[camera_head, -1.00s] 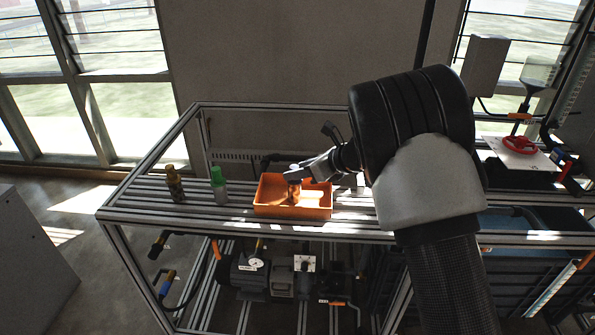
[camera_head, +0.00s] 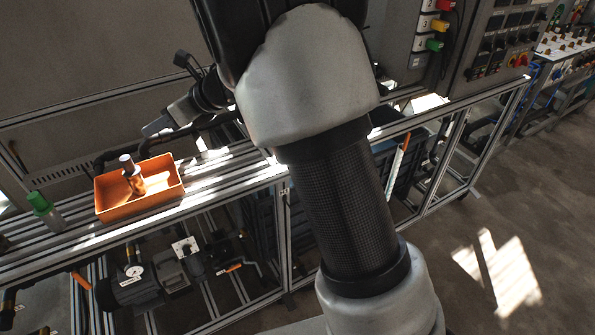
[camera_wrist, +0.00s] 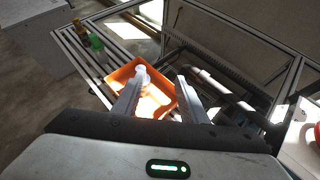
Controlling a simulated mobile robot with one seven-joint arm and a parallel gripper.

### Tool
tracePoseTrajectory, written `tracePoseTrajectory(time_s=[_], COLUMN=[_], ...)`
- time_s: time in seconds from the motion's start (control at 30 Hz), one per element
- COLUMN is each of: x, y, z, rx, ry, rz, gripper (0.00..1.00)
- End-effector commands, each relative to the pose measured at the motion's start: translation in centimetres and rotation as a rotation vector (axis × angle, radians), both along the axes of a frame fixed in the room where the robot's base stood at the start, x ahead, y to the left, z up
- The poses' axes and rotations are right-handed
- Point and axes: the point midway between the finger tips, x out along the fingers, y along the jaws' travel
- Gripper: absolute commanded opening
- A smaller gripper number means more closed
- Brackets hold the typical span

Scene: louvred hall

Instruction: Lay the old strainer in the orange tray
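The orange tray (camera_head: 165,195) sits on the slatted bench at left in the head view; it also shows in the wrist view (camera_wrist: 122,77). What I take for the old strainer, a copper-brown cylinder with a pale grey top (camera_head: 136,183), is inside the tray and seems to stand upright. In the wrist view its pale top (camera_wrist: 141,71) shows near the left finger, which partly hides the tray. My gripper (camera_wrist: 160,84) is open, with nothing between its fingers. In the head view my gripper (camera_head: 152,127) is above and behind the tray, apart from the strainer.
A green-capped bottle (camera_head: 42,207) stands left of the tray, with a brown bottle (camera_wrist: 79,28) beyond it in the wrist view. A pump with a gauge (camera_head: 135,272) is under the bench. A control panel (camera_head: 480,45) stands at right. Open floor lies at lower right.

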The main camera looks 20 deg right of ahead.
Motion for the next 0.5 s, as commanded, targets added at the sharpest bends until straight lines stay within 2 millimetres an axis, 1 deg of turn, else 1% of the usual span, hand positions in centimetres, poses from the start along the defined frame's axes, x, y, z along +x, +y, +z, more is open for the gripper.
tracePoseTrajectory(time_s=[0.03,0.07,0.1,0.13,0.17,0.2,0.23,0.27,0.3,0.37,0.4,0.47,0.5], x=[1.3,1.9,2.6,2.8,2.6,1.8,0.9,-0.4,-2.5,-6.5,-9.6,-14.4,-17.6], y=[-2.3,-3.9,-6.7,-9.0,-11.6,-15.0,-17.4,-19.7,-22.5,-26.0,-27.6,-29.2,-29.6], z=[3.2,5.0,7.5,9.3,10.9,12.6,13.4,14.1,14.5,14.4,13.9,12.6,11.5], rx=[0.084,0.149,0.255,0.35,0.453,0.601,0.715,0.831,0.99,1.23,1.392,1.621,1.762], ry=[0.023,0.053,0.102,0.147,0.197,0.271,0.331,0.393,0.477,0.612,0.705,0.843,0.931], rz=[-0.161,-0.279,-0.454,-0.594,-0.736,-0.92,-1.054,-1.18,-1.343,-1.571,-1.714,-1.911,-2.03], gripper=[0.39,0.39,0.39,0.39,0.39,0.39,0.39,0.39,0.39,0.39,0.39,0.39,0.39])
